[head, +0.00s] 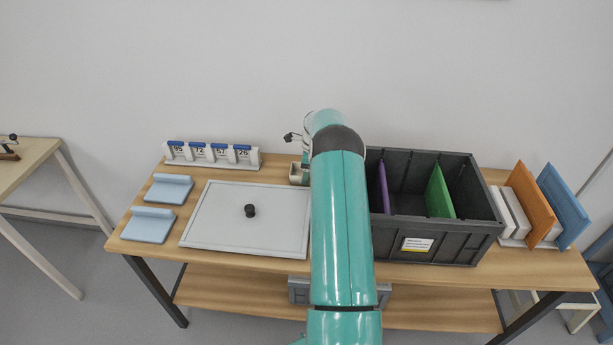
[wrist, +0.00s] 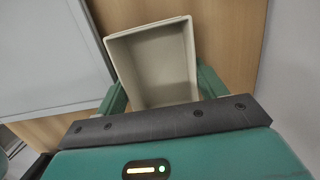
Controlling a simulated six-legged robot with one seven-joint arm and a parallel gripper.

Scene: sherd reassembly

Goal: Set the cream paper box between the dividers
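The cream paper box (head: 298,172), open at the top, is at the back of the table, left of my arm, which hides part of it. In the wrist view the box (wrist: 158,62) lies between the two green fingers of my gripper (wrist: 162,92), one at each side. The fingers look close to its walls, but whether they press on it is unclear. The dark grey crate (head: 430,240) stands right of my arm. In it are a purple divider (head: 384,187) and a green divider (head: 439,192), with a space between them.
A grey panel with a black knob (head: 215,220) lies left of my arm. Two light blue pieces (head: 150,227) and a numbered rack (head: 212,160) are farther left. White blocks and orange (head: 530,205) and blue (head: 563,205) panels stand right of the crate.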

